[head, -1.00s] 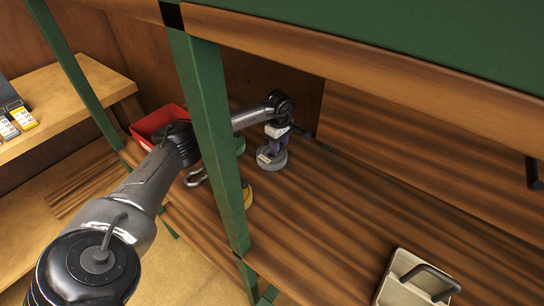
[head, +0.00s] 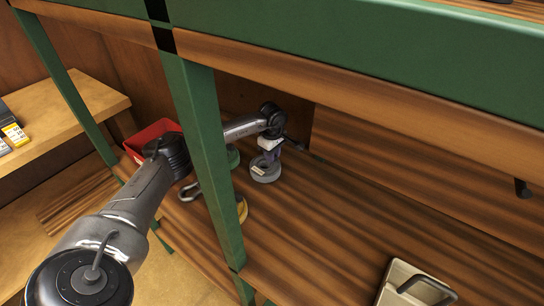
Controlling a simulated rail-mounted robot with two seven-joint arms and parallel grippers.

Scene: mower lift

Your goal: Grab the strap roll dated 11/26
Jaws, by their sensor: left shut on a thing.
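A grey strap roll (head: 266,174) with a small pale label is on the wooden shelf, just right of the green post; the date on the label is too small to read. My left gripper (head: 270,158) reaches down from above and is shut on this grey roll. I cannot tell whether the roll is clear of the shelf. A green roll (head: 233,158) and a yellow roll (head: 242,210) are partly hidden behind the post. My right gripper is not in view.
The green post (head: 205,150) stands in front of my left arm. A red bin (head: 151,136) and a metal-looking loop (head: 189,191) are left of it. A beige caddy (head: 408,284) stands at the lower right. The shelf's middle (head: 340,225) is clear. An upper shelf edge runs overhead.

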